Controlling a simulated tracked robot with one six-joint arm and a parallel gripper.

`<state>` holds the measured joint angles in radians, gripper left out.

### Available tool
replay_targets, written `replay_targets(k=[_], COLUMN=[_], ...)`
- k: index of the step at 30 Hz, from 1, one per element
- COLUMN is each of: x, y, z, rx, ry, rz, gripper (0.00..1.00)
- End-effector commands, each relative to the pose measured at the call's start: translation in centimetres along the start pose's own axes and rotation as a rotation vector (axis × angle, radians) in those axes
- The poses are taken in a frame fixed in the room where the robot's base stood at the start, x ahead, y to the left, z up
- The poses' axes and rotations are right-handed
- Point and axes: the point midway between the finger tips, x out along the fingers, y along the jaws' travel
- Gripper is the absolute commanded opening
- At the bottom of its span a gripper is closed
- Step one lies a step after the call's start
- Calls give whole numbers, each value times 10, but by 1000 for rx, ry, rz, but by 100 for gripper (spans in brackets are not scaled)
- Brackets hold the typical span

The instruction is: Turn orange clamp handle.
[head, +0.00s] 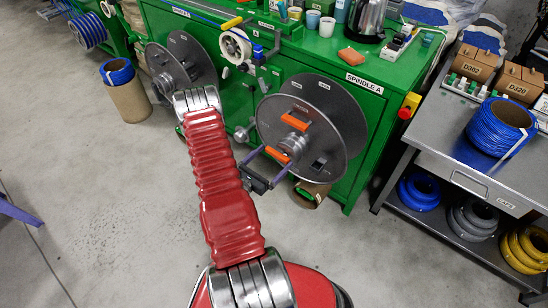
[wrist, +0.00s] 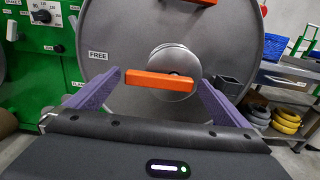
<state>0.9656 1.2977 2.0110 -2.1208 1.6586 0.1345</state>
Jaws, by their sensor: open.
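An orange clamp handle (wrist: 160,79) lies nearly level across the round metal hub (wrist: 172,60) of a large grey disc. It also shows in the head view (head: 277,154). My gripper (wrist: 160,86) is open, with one purple finger to the left of the handle and one to the right. The gap on each side looks small, and I see no contact. A "FREE" label (wrist: 98,55) is on the disc left of the handle. A second orange piece (head: 295,122) sits higher on the disc and is cut off at the top of the wrist view.
The disc (head: 335,110) is mounted on a green bench front labelled "SPINDLE A" (head: 365,83). A red button on a yellow box (head: 408,106) is at the bench's right corner. A grey table (head: 470,160) with cable spools stands right. The floor at left is mostly clear.

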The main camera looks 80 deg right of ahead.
Motion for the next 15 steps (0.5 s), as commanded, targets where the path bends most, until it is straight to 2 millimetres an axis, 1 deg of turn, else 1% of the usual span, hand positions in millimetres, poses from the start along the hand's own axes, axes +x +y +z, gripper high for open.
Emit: replay_targets(k=[1,5,14,15], x=[5,11,12,12], y=[-1,0,0,0], z=[0,0,0,0], rx=[1,-1,-1,-1], ry=[0,0,0,0], rz=[-2,0,0,0], gripper=[100,100,100,97])
